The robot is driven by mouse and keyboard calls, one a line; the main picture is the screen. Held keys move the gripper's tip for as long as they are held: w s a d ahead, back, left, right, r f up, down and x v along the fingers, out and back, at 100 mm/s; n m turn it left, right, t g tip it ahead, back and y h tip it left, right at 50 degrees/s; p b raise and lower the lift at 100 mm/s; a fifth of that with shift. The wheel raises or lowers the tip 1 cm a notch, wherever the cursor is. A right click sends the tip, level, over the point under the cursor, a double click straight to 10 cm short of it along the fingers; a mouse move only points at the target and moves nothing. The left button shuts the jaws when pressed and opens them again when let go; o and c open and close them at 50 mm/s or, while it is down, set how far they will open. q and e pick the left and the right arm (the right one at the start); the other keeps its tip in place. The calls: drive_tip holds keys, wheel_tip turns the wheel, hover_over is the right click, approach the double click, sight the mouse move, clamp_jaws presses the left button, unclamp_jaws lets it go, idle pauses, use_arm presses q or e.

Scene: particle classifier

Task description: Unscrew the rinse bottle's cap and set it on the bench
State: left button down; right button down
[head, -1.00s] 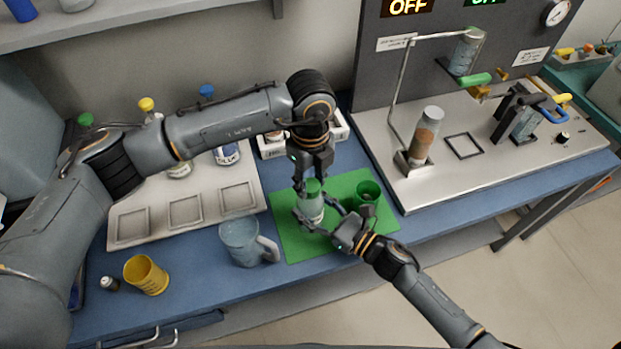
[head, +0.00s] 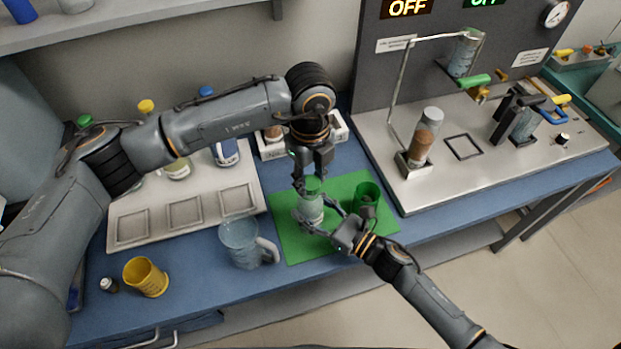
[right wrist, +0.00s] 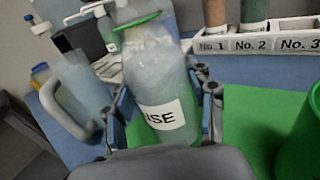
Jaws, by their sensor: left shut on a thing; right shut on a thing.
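The rinse bottle (head: 309,209) is a clear bottle standing upright on the green mat (head: 287,245). In the right wrist view the bottle (right wrist: 158,80) shows a white label ending in "NSE" and a green ring around its top. Its green cap (head: 313,187) is at the top of the bottle, and I cannot tell whether it is loose. My left gripper (head: 312,180) points down from above and is shut on the cap. My right gripper (head: 318,226) comes from the front right and is shut around the bottle's body, partly hiding it.
A green cup (head: 366,197) stands on the mat just right of the bottle. A clear jug (head: 240,244) stands to the left and a yellow cup (head: 146,277) farther left. A tray with square recesses (head: 185,211) lies behind them. Bare blue bench shows at the front left.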

sight(310, 182)
use_arm(q)
drive_tip(key=shift+r, duration=0.4)
drive_tip(key=shift+r, duration=2)
use_arm(e)
drive_tip(key=shift+c, duration=1.9)
unclamp_jaws()
